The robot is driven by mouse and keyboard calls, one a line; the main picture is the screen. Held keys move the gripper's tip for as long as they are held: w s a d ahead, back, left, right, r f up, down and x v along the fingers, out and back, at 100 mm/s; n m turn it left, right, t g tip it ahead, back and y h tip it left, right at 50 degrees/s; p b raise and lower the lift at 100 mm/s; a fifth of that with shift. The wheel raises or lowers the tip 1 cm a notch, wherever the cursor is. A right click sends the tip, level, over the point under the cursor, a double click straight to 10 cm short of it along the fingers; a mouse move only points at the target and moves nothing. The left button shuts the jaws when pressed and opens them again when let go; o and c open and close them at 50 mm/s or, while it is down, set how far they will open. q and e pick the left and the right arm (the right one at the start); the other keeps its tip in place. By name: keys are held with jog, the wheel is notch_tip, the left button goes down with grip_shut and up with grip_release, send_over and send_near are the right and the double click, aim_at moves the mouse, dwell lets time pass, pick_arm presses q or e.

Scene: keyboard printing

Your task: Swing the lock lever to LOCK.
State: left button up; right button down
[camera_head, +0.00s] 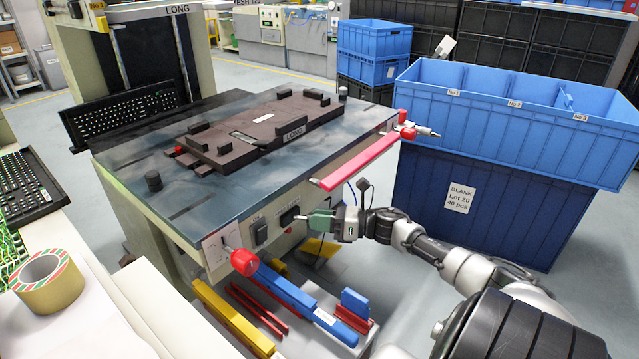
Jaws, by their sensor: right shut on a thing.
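A black lever (288,215) sits on the front panel of the press-like machine, to the right of a black rocker-like switch (260,232). I take it to be the lock lever; its lettering is too small to read, so I cannot tell which position it is in. My right gripper (301,217) comes in from the right, with greenish fingers, and is shut on the lever's right end. The fingers partly hide the lever. My left gripper is not in view.
The machine's table (225,190) carries a dark fixture plate (250,130). A pink-red bar (360,162) juts out above my gripper, and red knobs (244,262) stand at the corners. Coloured bars (285,288) lie below. Blue crates (490,200) stand at the right.

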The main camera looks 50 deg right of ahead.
jog(key=c, duration=1)
grip_release()
jog(key=shift+o, duration=0.2)
jog(key=shift+s+d, duration=0.1)
jog(key=v, duration=1)
jog(key=shift+s+d, duration=0.2)
jog(key=shift+s, duration=0.05)
